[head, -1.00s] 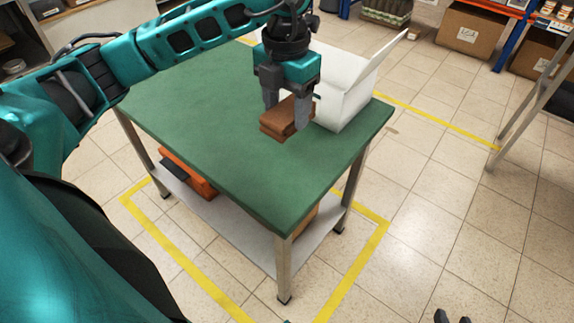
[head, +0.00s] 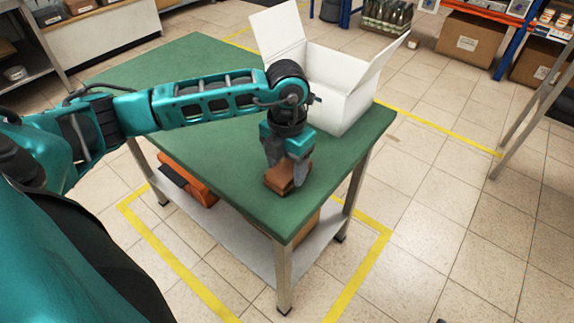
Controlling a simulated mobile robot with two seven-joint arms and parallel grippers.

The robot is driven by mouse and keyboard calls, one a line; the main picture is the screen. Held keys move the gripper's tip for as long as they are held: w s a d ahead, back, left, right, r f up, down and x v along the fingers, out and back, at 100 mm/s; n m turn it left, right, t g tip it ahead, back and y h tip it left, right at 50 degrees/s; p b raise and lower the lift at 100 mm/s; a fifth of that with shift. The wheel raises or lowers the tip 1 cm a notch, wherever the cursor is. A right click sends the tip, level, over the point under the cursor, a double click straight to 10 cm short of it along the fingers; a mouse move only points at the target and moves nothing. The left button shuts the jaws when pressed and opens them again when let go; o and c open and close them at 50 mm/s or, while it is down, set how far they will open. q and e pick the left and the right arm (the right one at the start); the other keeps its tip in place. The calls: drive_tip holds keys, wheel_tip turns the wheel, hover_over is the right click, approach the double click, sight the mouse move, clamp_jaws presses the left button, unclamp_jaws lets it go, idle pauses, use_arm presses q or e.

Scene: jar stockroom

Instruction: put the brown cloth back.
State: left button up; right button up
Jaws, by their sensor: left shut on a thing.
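The brown cloth (head: 284,181), folded into a small thick block, is between the fingers of my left gripper (head: 287,163). The gripper points down and is shut on the cloth. The cloth is at or just above the green top of the table (head: 215,150), close to its front edge; I cannot tell whether it touches. The fingers hide part of the cloth. Only a tiny dark tip, probably of my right gripper (head: 440,320), shows at the bottom edge.
An open white box (head: 340,103) with raised flaps stands on the table behind the gripper. The left part of the tabletop is clear. An orange and black thing (head: 192,186) lies on the lower shelf (head: 235,240). Yellow floor lines surround the table.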

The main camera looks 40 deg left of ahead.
sight(287, 170)
use_arm(q)
drive_tip(key=shift+f, duration=0.2)
drive_tip(key=o, duration=1)
drive_tip(key=shift+r, duration=0.1)
drive_tip(key=shift+r, duration=0.25)
wheel_tip(287, 170, up, 12)
drive_tip(key=shift+f+p, duration=0.1)
drive_tip(key=shift+p, duration=0.9)
drive_tip(key=shift+s, duration=0.1)
